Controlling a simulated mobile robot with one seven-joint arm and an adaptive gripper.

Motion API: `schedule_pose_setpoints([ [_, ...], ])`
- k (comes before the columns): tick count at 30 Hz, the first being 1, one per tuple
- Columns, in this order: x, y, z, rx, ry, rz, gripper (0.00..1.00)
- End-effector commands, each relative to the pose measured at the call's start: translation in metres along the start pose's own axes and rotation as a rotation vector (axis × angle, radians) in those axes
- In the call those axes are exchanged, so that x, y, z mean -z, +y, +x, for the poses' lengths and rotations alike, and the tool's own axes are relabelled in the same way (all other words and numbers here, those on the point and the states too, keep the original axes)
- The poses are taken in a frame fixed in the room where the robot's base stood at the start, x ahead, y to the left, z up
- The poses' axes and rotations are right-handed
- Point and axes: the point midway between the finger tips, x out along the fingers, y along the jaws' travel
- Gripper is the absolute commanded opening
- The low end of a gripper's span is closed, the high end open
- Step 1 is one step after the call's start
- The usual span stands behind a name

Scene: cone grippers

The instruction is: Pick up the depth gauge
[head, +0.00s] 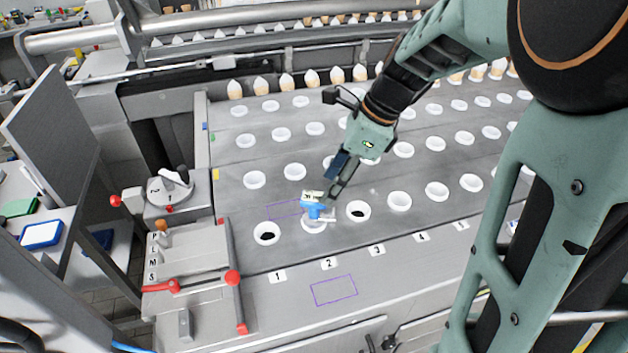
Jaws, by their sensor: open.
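The depth gauge appears to be the small blue and white piece (317,211) at the front row of holes, above the number 2 label. It sits over a white-rimmed hole and partly covers it. My gripper (334,190) reaches down from the upper right, its fingertips just above and to the right of the blue piece. The gripper is open. From this angle I cannot tell whether the fingers touch the piece or straddle it, and its lower part is hard to make out.
White-rimmed holes fill the grey plate (230,190) in rows. A control panel with red-knobbed levers (232,278) stands at the left front. A purple outlined rectangle (334,290) marks bare metal in front. Filled cones (287,80) line the back. My arm covers the right side.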

Motion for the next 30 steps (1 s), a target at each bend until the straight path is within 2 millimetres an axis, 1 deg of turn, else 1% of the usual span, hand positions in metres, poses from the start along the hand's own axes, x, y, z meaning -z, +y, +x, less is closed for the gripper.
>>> schedule_pose_setpoints([
  [1, 0.0, 0.0, 0.009, -0.002, -0.001, 0.0, 0.46],
  [3, 0.0, 0.0, 0.018, -0.001, 0.0, 0.0, 0.46],
  [8, -0.001, -0.001, 0.028, 0.002, -0.001, 0.0, 0.46],
  [11, -0.004, -0.001, 0.04, 0.0, -0.001, 0.0, 0.46],
  [15, -0.007, -0.002, 0.062, -0.002, -0.001, 0.0, 0.46],
  [18, -0.007, -0.002, 0.073, 0.0, -0.001, 0.001, 0.46],
  [21, -0.007, -0.003, 0.077, 0.004, -0.001, 0.0, 0.46],
  [27, -0.007, -0.003, 0.077, 0.004, -0.002, 0.0, 0.46],
  [30, -0.007, -0.003, 0.076, 0.004, -0.002, 0.0, 0.35],
])
